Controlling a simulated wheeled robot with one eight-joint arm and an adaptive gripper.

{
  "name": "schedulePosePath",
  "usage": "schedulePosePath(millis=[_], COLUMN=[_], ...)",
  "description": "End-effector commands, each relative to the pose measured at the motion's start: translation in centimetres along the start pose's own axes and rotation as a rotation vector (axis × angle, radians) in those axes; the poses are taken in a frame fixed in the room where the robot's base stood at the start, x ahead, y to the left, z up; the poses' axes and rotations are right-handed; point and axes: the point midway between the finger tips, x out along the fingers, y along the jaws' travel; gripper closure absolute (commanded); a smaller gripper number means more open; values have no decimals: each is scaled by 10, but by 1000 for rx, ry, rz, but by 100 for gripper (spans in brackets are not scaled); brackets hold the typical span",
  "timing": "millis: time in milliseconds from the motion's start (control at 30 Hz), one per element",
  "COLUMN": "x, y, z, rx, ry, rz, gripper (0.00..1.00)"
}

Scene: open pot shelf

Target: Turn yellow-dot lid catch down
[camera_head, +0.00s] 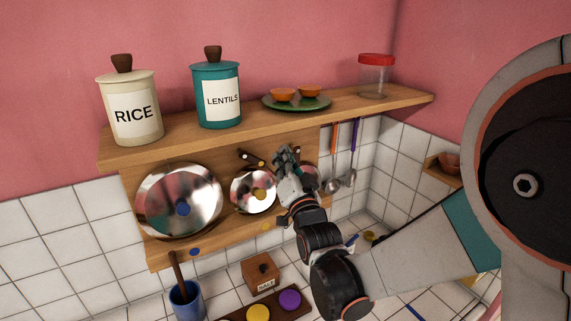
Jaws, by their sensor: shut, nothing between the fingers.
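The yellow-dot lid (240,190) is a shiny metal disc on the wooden backboard under the shelf, with a yellow dot near its middle. A dark bar, which looks like its catch (251,157), sits at the lid's top edge and slants a little down to the right. My gripper (284,154) is shut and empty, just right of the catch's right end; I cannot tell whether they touch. My gripper and wrist cover the lid's right side and part of another lid (311,173) behind.
A larger blue-dot lid (180,200) hangs at left. Above, the shelf (180,138) bears a rice canister (130,108), lentils canister (217,97), green plate (297,103) and red-lidded jar (374,78). Ladles (348,178) hang at right. A salt box (261,273) and blue cup (187,301) stand below.

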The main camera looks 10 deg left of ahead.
Motion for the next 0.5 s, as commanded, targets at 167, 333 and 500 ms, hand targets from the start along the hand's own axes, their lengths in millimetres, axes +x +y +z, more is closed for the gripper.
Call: schedulePosePath(millis=[167, 333, 500], x=[37, 52, 44], y=[0, 0, 0], z=[0, 12, 31], rx=[0, 2, 1], ry=[0, -2, -1], rz=[0, -2, -1], gripper=[100, 100, 100])
